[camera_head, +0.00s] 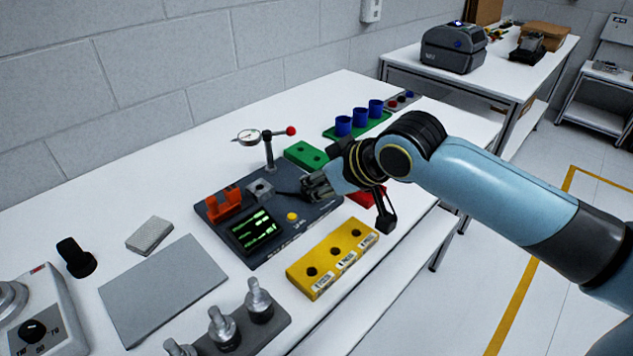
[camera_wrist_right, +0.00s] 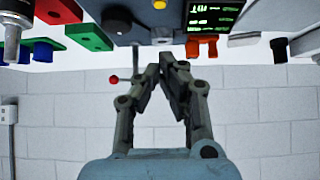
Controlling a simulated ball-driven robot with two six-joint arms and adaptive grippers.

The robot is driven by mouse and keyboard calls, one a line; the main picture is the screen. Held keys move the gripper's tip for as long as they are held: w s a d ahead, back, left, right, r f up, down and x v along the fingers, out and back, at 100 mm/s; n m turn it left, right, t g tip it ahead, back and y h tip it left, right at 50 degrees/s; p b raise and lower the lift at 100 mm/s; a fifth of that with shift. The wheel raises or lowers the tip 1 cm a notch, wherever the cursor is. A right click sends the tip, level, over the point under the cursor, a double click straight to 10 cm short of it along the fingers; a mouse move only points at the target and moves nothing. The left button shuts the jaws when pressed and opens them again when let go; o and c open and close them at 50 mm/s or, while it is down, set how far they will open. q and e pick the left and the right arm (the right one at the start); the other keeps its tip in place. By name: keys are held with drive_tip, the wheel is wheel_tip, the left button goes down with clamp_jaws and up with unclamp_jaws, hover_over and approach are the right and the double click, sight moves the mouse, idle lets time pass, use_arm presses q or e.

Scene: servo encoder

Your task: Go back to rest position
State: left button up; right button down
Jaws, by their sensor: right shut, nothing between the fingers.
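My right gripper (camera_head: 308,190) is over the right part of the dark test station (camera_head: 283,236) in the head view. Its fingertips (camera_wrist_right: 163,66) meet in the right wrist view, with nothing between them. The station carries a lit green screen (camera_head: 253,231), an orange bracket (camera_head: 223,204), a grey block (camera_head: 261,189), a yellow button (camera_head: 292,216) and a dial gauge (camera_head: 248,137) on a post with a red knob. My left gripper is not in view.
A yellow block (camera_head: 333,260) with holes is in front of the station. A green block (camera_head: 305,155) and blue cups (camera_head: 360,116) stand behind. A red block (camera_head: 368,197) is partly hidden by my right arm. Silver cylinders on a dark holder (camera_head: 283,322) stand at the front.

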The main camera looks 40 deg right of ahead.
idle(0.5)
drive_tip(key=s+a+g+h, duration=0.1)
drive_tip(key=s+a+g, duration=0.15)
drive_tip(key=s, duration=0.75)
drive_tip(key=s+a+g, duration=0.2)
drive_tip(key=s+g, duration=0.1)
drive_tip(key=s, duration=0.7)
wheel_tip(320, 180, down, 37)
drive_tip(key=s+d+g+b, duration=0.2)
drive_tip(key=s+d+b, duration=0.1)
drive_tip(key=b, duration=0.8)
drive_tip(key=s+f+b, duration=0.4)
drive_tip(key=s+f, duration=0.4)
drive_tip(key=f, duration=0.3)
drive_tip(key=s+f+b, duration=0.4)
drive_tip(key=s+f, duration=0.5)
drive_tip(key=f, duration=0.2)
drive_tip(key=shift+d+f+g, duration=0.25)
drive_tip(key=shift+g, duration=0.2)
